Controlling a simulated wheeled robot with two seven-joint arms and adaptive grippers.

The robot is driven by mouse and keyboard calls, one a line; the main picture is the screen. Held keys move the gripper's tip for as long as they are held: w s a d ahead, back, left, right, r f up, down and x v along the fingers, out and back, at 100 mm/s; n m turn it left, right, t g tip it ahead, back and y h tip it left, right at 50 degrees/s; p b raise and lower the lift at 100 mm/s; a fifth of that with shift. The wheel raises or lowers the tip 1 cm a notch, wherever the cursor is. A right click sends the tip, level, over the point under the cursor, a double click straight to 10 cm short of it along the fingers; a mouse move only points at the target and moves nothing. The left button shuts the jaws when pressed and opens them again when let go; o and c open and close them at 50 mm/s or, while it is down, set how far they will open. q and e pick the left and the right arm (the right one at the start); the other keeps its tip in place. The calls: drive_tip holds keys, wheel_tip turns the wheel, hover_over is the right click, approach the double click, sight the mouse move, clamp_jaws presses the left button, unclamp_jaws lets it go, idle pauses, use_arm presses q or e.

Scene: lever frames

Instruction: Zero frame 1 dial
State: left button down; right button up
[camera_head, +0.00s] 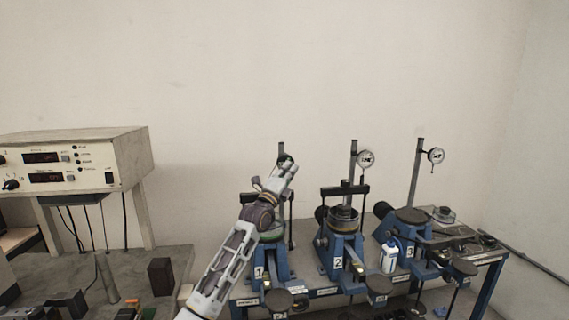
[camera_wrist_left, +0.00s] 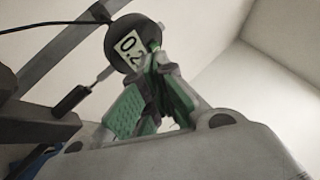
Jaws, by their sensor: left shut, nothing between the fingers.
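Frame 1 (camera_head: 262,275) is a blue lever frame marked with a 1, the leftmost of the row. Its dial (camera_head: 284,160) is mostly hidden behind my left gripper (camera_head: 287,172) in the head view. In the left wrist view the dial (camera_wrist_left: 121,56) is a dark round body with a white display, which shows "0.2" and is partly covered by a finger. My left gripper (camera_wrist_left: 153,66) is shut and empty, its green-padded fingertips at the dial's lower right edge. I cannot tell whether they touch it. My right gripper is out of view.
Frame 2 (camera_head: 337,248) and frame 3 (camera_head: 397,237) stand to the right, each with a post and a white-faced dial. A white bottle (camera_head: 388,258) stands between them. A control box (camera_head: 92,158) sits on a stand at left. The wall behind is bare.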

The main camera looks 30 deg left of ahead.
use_arm(q)
drive_tip(key=shift+w+a, duration=0.3)
drive_tip(key=shift+w, duration=0.05)
idle(0.7)
drive_tip(key=shift+a+r, duration=0.45)
drive_tip(key=shift+r, duration=0.2)
idle(1.7)
drive_tip(key=shift+d+f, duration=0.1)
drive_tip(key=shift+d, duration=0.05)
drive_tip(key=shift+d+f, duration=0.1)
drive_tip(key=shift+f, duration=0.35)
drive_tip(key=shift+d, duration=0.1)
drive_tip(key=shift+s+d+f+p, duration=0.1)
drive_tip(key=shift+s+d+p, duration=0.2)
drive_tip(key=shift+s+d, duration=0.8)
drive_tip(key=shift+s+d+f+p, duration=0.1)
drive_tip(key=shift+s+d+p, duration=0.2)
drive_tip(key=shift+s+d, duration=0.7)
